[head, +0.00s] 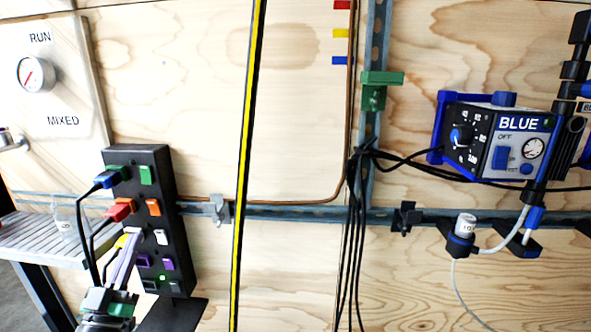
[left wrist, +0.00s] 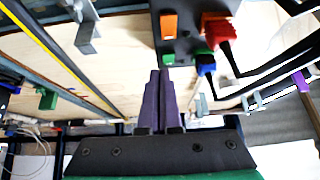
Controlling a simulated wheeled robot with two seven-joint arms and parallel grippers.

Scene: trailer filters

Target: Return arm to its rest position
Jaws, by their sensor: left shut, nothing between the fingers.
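My left gripper (head: 131,236) is low at the left of the head view, its purple fingers pointing up in front of a black power strip (head: 158,190). In the left wrist view its fingers (left wrist: 160,74) are shut together with nothing between them. The fingertips overlap the strip's edge in that view; I cannot tell whether they touch it. A blue plug (head: 107,179) and a red plug (head: 119,210) sit in the strip with black cables hanging down. A bit of yellow (head: 122,241) shows beside the fingers, partly hidden. My right gripper is not in view.
A yellow-black striped strip (head: 246,150) runs down the wooden wall. A blue device (head: 495,140) is at right, with black cables hanging beside a metal post. A grey slatted shelf (head: 40,240) stands at left. A green bracket (head: 376,88) is on the post.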

